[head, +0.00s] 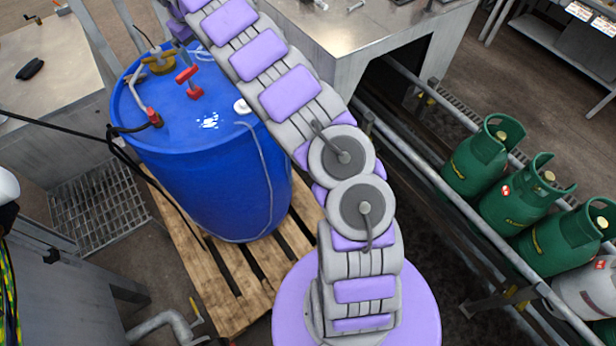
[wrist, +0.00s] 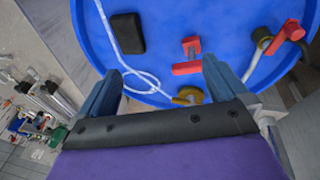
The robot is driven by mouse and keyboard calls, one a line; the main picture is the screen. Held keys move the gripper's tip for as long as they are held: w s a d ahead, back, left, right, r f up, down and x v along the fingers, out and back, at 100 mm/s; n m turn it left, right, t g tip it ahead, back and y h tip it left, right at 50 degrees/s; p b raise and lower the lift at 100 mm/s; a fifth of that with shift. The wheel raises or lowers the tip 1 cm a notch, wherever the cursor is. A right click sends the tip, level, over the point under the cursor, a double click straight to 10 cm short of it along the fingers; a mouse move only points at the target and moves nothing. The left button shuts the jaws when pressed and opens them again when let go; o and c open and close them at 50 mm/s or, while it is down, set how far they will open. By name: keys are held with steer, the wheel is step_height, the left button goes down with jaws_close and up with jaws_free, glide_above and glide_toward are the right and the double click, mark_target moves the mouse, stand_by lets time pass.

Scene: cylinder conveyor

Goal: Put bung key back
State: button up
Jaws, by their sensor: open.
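A red T-shaped piece, which looks like the bung key (head: 188,83), is on the top of the blue drum (head: 225,180). In the wrist view the red key (wrist: 187,68) shows beyond and between my open fingers, nearer the right one. My gripper (wrist: 163,70) is open and empty above the drum top. In the head view only part of my gripper (head: 184,52) shows, at the end of my arm behind the key. I cannot tell whether the key sits in a fitting or lies loose.
A brass fitting (head: 160,63) and a red-handled valve (head: 154,118) with a pipe stand on the drum. A white cord and black block (wrist: 127,33) lie on its top. The drum stands on a wooden pallet (head: 225,290). Green gas cylinders (head: 484,155) line the conveyor at right.

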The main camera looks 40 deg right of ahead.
steer(key=s+d+r+m+g, duration=0.1)
steer(key=s+r, duration=0.2)
steer(key=s, duration=0.5)
steer(key=s+d+r+m+g+h, duration=0.1)
steer(key=s+r, duration=0.1)
steer(key=s, duration=0.6)
steer(key=s+d+r+m, duration=0.1)
steer(key=s+r+m, duration=0.15)
steer(key=s, duration=0.55)
steer(key=s+a+f+y, duration=0.1)
steer(key=s+a+f, duration=0.1)
steer(key=s, duration=0.8)
steer(key=s+a+f+n+g, duration=0.1)
steer(key=s+a+f, duration=0.2)
steer(key=s, duration=0.8)
steer(key=s+a+f+n+g+y, duration=0.1)
steer(key=s+a+f, duration=0.2)
steer(key=s, duration=0.8)
steer(key=shift+f+y, duration=0.2)
steer(key=shift+y, duration=0.1)
steer(key=shift+w, duration=0.1)
step_height(320, 180, down, 2)
steer(key=shift+f+b, duration=0.1)
steer(key=shift+b, duration=0.9)
